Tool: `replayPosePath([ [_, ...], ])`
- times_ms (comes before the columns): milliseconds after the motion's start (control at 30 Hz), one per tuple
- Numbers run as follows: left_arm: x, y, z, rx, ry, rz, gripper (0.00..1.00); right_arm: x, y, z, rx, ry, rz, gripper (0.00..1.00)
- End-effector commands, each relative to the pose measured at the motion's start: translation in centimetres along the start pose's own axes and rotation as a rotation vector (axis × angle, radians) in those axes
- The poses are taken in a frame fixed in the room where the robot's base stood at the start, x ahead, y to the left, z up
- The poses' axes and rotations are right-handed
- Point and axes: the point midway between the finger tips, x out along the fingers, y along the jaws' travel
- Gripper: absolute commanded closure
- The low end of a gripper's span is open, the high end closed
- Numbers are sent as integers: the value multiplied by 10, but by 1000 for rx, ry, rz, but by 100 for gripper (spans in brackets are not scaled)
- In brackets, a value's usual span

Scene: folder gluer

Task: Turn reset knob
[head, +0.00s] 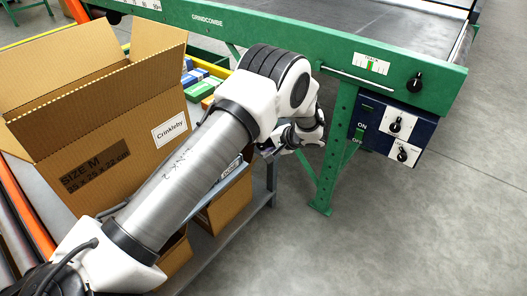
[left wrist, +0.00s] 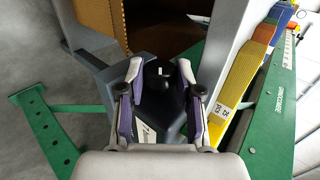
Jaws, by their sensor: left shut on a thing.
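A black knob (left wrist: 160,78) with a small white mark shows in the left wrist view, on a dark grey box (left wrist: 174,130) with a partly covered label. My left gripper (left wrist: 160,70) is shut on this knob, one finger on each side of it. In the head view my left arm reaches across the middle, and its gripper (head: 272,148) is down beside the green machine leg. The knob is hidden there behind my arm and gripper. I cannot read any reset marking. My right gripper is not in view.
A green machine frame (head: 310,48) carries a blue panel (head: 422,130) with black knobs on white plates and another black knob (head: 415,82) above. A large open carton (head: 95,120) stands left of my arm. A green leg (head: 335,150) is close right of the gripper. Grey floor is clear at right.

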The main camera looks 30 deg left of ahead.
Motion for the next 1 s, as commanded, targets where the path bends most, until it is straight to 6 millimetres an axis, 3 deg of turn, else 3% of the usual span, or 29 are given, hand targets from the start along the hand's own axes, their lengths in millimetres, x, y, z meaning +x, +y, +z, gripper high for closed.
replayPosePath([
  [33,5,9,0,3,2,-43,100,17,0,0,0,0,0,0],
  [500,7,15,0,2,0,-469,100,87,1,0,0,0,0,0],
  [700,6,14,0,1,-1,-599,100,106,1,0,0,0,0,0],
  [1000,5,12,0,2,-2,-696,100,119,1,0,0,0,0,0],
])
